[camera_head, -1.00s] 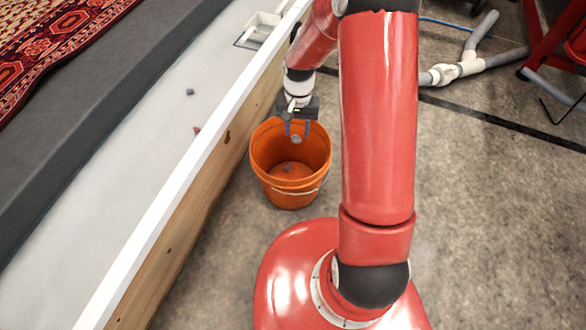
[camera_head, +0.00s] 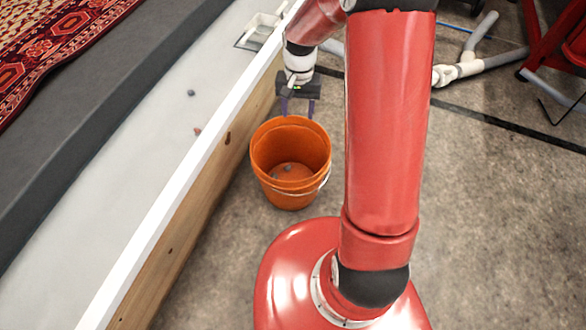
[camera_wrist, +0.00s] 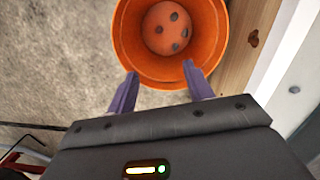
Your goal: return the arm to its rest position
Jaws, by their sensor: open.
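My gripper (camera_head: 298,112) is open and empty, its two purple fingers pointing down. It hangs above the far rim of the orange bucket (camera_head: 291,195), apart from it as far as I can tell. In the wrist view my gripper (camera_wrist: 160,70) shows both fingers spread, with nothing between them, over the near edge of the bucket (camera_wrist: 125,35). Several small dark stones (camera_wrist: 174,16) lie on the bucket's bottom. My arm is stretched forward, its elbow cut off by the top of the head view.
The washpit's white-topped wooden wall (camera_head: 170,190) runs close left of the bucket. A grey stone (camera_head: 191,93) and a reddish one (camera_head: 197,131) lie on the pit floor. A patterned rug (camera_head: 50,45) is at upper left. White pipes (camera_head: 470,65) and a red frame (camera_head: 550,45) stand right.

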